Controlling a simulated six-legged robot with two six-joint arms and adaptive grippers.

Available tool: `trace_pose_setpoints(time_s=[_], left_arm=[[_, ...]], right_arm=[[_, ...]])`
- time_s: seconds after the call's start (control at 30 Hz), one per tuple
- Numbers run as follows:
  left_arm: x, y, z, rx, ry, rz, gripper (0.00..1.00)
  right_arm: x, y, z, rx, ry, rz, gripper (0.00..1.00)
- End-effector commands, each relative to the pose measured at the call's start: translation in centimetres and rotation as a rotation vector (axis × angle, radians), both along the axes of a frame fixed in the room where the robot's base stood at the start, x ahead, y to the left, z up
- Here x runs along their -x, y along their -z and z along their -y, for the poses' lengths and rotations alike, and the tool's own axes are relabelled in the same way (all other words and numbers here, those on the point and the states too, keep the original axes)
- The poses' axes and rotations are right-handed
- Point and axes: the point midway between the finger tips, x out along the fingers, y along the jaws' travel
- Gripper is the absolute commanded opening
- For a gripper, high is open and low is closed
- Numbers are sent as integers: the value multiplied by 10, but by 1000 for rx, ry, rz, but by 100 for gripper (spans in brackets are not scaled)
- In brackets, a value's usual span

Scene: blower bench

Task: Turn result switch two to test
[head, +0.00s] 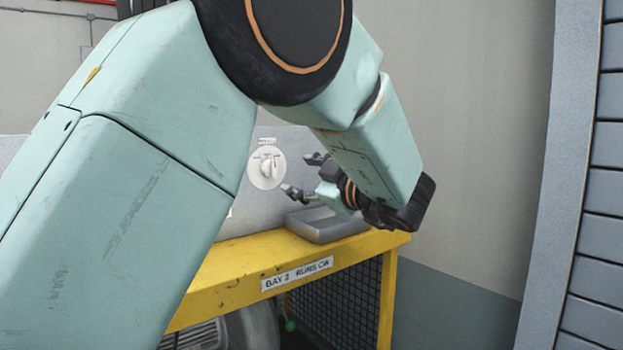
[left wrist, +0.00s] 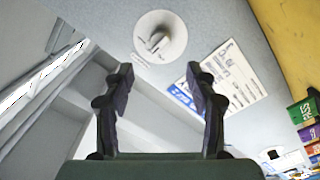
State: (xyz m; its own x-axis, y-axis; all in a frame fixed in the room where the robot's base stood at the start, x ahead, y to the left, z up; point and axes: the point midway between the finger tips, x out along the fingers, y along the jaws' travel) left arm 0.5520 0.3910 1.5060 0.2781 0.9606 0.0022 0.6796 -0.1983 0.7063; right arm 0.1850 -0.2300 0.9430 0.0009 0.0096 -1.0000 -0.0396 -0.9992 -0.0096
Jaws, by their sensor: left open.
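A rotary switch (head: 266,167) with a round pale dial and a small knob sits on the grey panel above the yellow bench. A small label is above it, too small to read. A round dial with a knob (left wrist: 157,38) also shows in the left wrist view, beyond the fingertips and above the gap between them. My left gripper (head: 303,175) is open and empty, to the right of the switch and apart from it. Its two fingers (left wrist: 160,85) show apart in the left wrist view. I cannot read which position the knob points to. My right gripper is not in view.
A grey tray (head: 325,226) stands on the yellow bench (head: 245,262) below my left gripper. The bench front has a label reading "BAY 2 RUNS CW". A printed card (left wrist: 235,78) is on the panel near the dial. A grey slatted structure (head: 585,200) stands at the right.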

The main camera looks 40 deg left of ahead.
Motion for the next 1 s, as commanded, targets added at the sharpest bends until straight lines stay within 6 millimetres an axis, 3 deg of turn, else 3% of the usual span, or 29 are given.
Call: trace_pose_setpoints(time_s=[0.27,1.0], left_arm=[[6,0,22,0,1,-1,57],[7,1,24,1,0,-1,57]], right_arm=[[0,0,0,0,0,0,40],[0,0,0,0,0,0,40]])
